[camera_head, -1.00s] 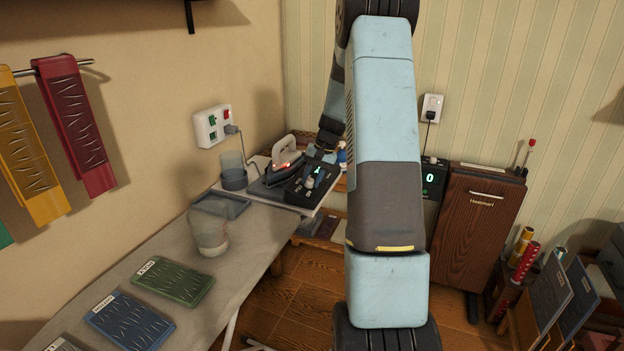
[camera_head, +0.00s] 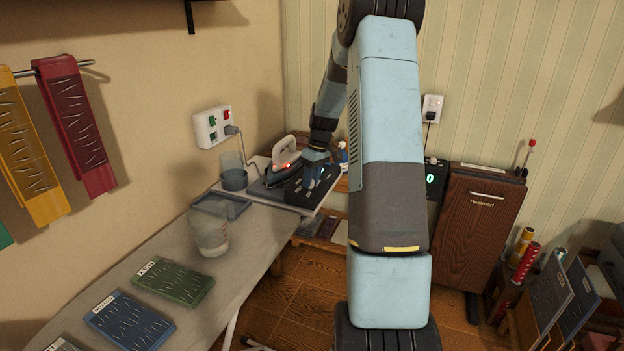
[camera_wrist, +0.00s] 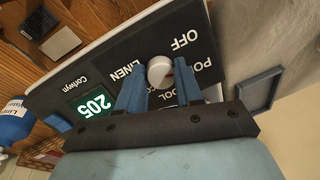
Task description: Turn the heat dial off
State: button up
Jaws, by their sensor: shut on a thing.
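The heat dial (camera_wrist: 160,71) is a round white knob on a black control panel (camera_wrist: 120,80) marked OFF, LINEN and other partly hidden fabric names. A green display (camera_wrist: 93,105) on the panel reads 205, upside down in the wrist view. My gripper (camera_wrist: 158,88) has its blue fingers on either side of the dial and is shut on it. Which mark the dial points to is not clear. In the head view my gripper (camera_head: 317,172) stands over the panel (camera_head: 297,193) and hides the dial. The iron (camera_head: 284,172), showing a red light, rests left of the panel.
The wall socket (camera_head: 213,127) holds a plug with a cord behind the iron.

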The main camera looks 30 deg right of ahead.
jog(key=n, duration=0.4)
jog(key=shift+w+r+h, duration=0.1)
jog(key=shift+w+h, duration=0.05)
jog(key=shift+h, duration=0.25)
jog(key=shift+n+t+h, duration=0.3)
jog(key=shift+n, duration=1.8)
jog(key=o, duration=0.7)
jog(key=shift+o, duration=0.2)
notch_tip(320, 180, up, 14)
jog(key=s, duration=0.1)
jog(key=shift+d+f, duration=0.2)
jog(key=shift+d, duration=0.15)
jog(key=shift+s, duration=0.1)
